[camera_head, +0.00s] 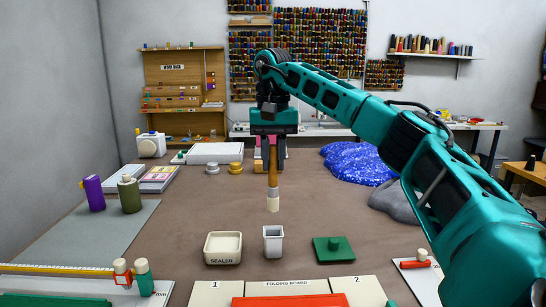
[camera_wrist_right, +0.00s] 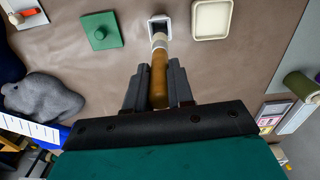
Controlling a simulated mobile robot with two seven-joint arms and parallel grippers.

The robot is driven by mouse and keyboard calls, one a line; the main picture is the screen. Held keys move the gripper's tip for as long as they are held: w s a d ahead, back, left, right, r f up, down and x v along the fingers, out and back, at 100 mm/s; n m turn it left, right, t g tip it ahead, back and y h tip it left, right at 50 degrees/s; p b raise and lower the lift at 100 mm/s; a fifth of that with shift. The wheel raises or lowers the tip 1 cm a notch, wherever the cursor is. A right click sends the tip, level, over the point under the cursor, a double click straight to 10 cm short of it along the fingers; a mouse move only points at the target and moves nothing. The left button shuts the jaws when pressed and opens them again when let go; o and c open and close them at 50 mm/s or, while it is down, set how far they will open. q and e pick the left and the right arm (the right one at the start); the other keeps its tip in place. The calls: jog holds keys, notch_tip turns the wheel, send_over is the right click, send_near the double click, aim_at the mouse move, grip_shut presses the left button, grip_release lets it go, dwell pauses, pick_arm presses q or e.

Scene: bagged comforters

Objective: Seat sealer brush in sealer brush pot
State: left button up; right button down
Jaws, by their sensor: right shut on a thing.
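My right gripper (camera_head: 272,160) is shut on the sealer brush (camera_head: 273,185), which has a brown wooden handle, a pale ferrule and light bristles. The brush hangs upright with bristles down, above the table and behind the pot in the head view. The small white square pot (camera_head: 273,242) stands open on the table, apart from the brush. In the right wrist view, the gripper (camera_wrist_right: 158,85) holds the brush (camera_wrist_right: 159,75), and its bristle end overlaps the edge of the pot (camera_wrist_right: 151,26). My left gripper is not in view.
A cream tray marked SEALER (camera_head: 223,248) stands left of the pot, and a green block with a knob (camera_head: 333,250) right of it. A folding board (camera_head: 288,285) lies in front. Blue bagged comforter (camera_head: 357,163) and a grey lump (camera_head: 396,203) lie at right.

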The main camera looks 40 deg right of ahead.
aim_at(273, 186)
jog(key=shift+f+b, duration=0.7)
jog(key=shift+f, duration=1.75)
jog(key=shift+p, duration=0.6)
jog(key=shift+f, duration=0.65)
jog(key=shift+f+b, duration=0.35)
jog(key=shift+f, duration=0.8)
dwell(0.7)
jog(key=shift+f+b, duration=0.5)
jog(key=shift+f, duration=1.1)
dwell(0.5)
jog(key=c, duration=0.9)
grip_release()
